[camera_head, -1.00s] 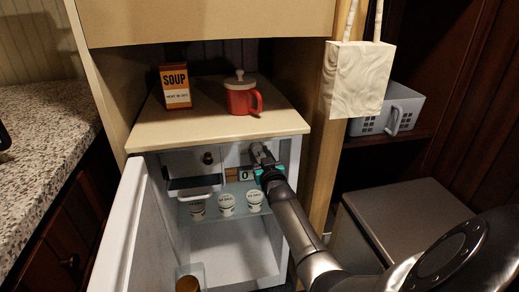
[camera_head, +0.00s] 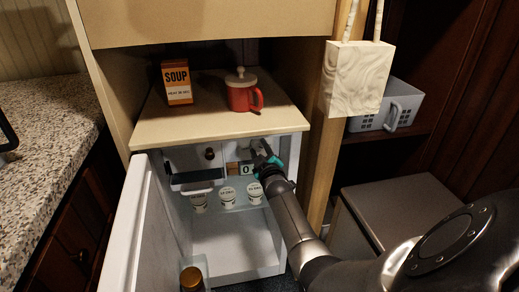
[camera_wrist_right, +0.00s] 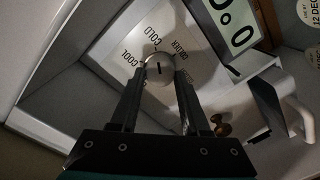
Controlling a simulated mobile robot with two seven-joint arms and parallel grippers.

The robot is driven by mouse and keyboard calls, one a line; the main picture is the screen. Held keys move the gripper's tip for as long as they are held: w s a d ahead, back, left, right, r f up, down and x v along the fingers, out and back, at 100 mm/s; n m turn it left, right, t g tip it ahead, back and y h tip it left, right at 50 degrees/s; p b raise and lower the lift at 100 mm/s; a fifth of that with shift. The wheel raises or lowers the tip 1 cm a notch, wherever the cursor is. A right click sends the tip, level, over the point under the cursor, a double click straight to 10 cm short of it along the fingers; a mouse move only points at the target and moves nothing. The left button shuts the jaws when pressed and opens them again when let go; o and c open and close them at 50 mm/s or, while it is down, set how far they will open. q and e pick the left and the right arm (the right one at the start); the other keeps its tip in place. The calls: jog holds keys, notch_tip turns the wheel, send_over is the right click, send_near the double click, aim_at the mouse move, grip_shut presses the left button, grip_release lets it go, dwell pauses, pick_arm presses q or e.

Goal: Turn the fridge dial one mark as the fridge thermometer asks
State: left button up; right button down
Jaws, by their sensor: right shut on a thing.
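The fridge (camera_head: 140,225) stands open below the cream counter, its door swung to the left. My right gripper (camera_wrist_right: 158,72) is at the upper right inside the fridge and also shows in the head view (camera_head: 259,150). It is shut on the round pale dial (camera_wrist_right: 159,67), one finger on each side. The dial has a dark line on its face; the plate around it reads COOL, COLD and COLDER. Which mark the line meets is hard to tell. The thermometer (camera_head: 246,170), left of the gripper in the head view, shows a 0. My left gripper is not in view.
A small open drawer (camera_head: 198,183) hangs left of the thermometer, above a shelf with white cups (camera_head: 227,194). A brown-lidded jar (camera_head: 192,278) is in the door. A soup box (camera_head: 176,82) and red mug (camera_head: 242,95) stand on top.

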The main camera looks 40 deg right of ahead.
jog(key=shift+f, duration=0.1)
dwell(0.4)
jog(key=shift+c, duration=1.9)
grip_release()
jog(key=shift+s+a, duration=0.1)
jog(key=shift+s, duration=0.05)
jog(key=shift+s+a, duration=0.1)
jog(key=shift+s, duration=0.1)
jog(key=shift+p+v, duration=0.9)
jog(key=shift+v, duration=0.1)
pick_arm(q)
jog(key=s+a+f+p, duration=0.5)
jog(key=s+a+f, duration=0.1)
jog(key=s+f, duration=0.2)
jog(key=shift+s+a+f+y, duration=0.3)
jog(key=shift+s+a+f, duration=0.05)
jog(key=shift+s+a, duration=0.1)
pick_arm(e)
jog(key=v, duration=1.2)
jog(key=shift+s+a, duration=0.15)
jog(key=shift+s, duration=0.05)
